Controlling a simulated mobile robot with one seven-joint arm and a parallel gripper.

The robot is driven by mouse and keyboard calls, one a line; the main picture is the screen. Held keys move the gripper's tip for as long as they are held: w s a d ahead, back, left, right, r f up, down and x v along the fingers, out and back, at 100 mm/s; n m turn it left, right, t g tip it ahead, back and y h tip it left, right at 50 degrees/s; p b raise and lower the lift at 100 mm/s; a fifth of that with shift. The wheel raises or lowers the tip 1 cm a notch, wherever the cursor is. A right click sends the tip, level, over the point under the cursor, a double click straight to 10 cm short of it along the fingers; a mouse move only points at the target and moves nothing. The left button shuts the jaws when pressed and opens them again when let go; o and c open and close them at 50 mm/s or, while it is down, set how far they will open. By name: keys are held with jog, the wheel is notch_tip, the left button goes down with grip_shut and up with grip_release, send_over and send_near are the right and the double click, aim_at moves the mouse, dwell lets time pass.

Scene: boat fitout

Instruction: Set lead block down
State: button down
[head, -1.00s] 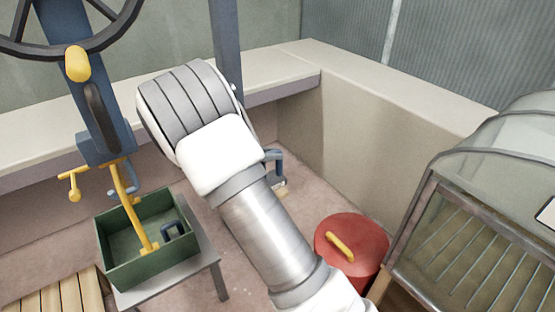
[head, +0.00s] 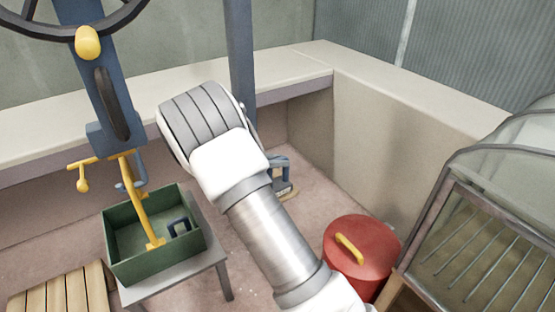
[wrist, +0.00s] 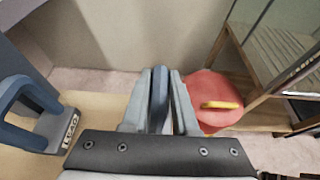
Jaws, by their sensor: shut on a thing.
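My gripper (wrist: 160,100) is shut on a dark blue-grey bar (wrist: 159,88), which looks like the handle of a lead block. The rest of the held block is hidden below the jaws and wrist. Another grey block labelled LEAD (wrist: 52,130), with a thick blue handle (wrist: 18,95), stands upright on a tan board to the left of my gripper, apart from it. A blue handle on a grey base (head: 283,178) shows in the head view beyond my arm. My arm hides the gripper in the head view.
A red lidded bin (head: 357,262) with a yellow handle is at the right, also in the wrist view (wrist: 212,98). A green box (head: 112,240) on a grey stand holds a blue handle. A slatted glazed frame (head: 470,225) stands far right. Bare floor lies between.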

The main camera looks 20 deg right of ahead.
jog(key=shift+r, duration=0.1)
jog(key=c, duration=1.1)
grip_release()
jog(key=shift+f, duration=0.25)
jog(key=shift+c, duration=0.2)
jog(key=o, duration=0.5)
jog(key=shift+c, duration=0.2)
